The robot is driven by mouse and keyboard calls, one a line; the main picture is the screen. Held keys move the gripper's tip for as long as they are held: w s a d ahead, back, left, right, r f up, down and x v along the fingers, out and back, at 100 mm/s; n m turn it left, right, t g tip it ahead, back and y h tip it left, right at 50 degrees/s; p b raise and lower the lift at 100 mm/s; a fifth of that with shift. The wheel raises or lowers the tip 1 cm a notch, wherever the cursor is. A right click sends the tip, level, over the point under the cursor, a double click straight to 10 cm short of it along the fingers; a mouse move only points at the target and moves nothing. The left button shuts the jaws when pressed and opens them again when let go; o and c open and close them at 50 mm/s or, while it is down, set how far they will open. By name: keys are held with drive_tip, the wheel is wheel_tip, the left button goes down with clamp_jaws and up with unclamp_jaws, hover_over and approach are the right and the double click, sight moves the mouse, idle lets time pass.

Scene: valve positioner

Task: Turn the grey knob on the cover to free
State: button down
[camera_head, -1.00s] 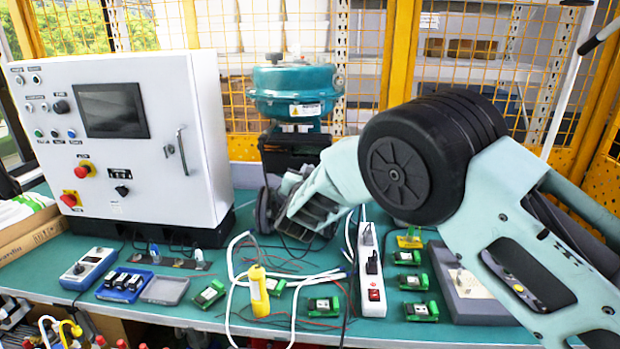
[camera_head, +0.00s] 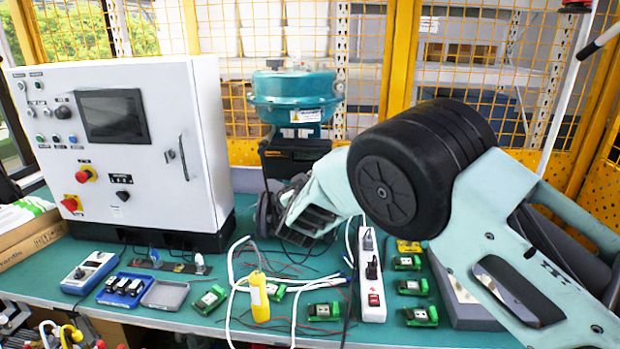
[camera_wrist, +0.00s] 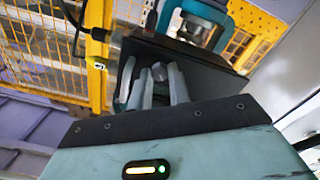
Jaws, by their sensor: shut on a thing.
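The dark positioner cover (camera_wrist: 205,70) fills the middle of the wrist view. My gripper (camera_wrist: 158,76) is at its face, with its grey fingers on either side of the small grey knob (camera_wrist: 159,72). The fingers are shut on the knob, and only its rounded end shows between them. In the head view the black positioner box (camera_head: 292,152) stands under the teal actuator. My forearm hides its lower part, and the knob and fingertips cannot be made out there. I cannot read any marking that shows the knob's setting.
A white control cabinet (camera_head: 150,205) stands close on the left. The teal actuator (camera_head: 293,97) is above the positioner. Cables, a white power strip (camera_head: 371,285), a yellow tool (camera_head: 259,297) and several green modules cover the bench front. A yellow mesh fence (camera_head: 370,105) is behind.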

drive_tip(key=shift+n, duration=0.6)
drive_tip(key=c, duration=1.3)
unclamp_jaws()
drive_tip(key=s+b, duration=0.4)
drive_tip(key=s, duration=1.3)
drive_tip(key=shift+s+a, duration=0.2)
drive_tip(key=shift+a, duration=0.1)
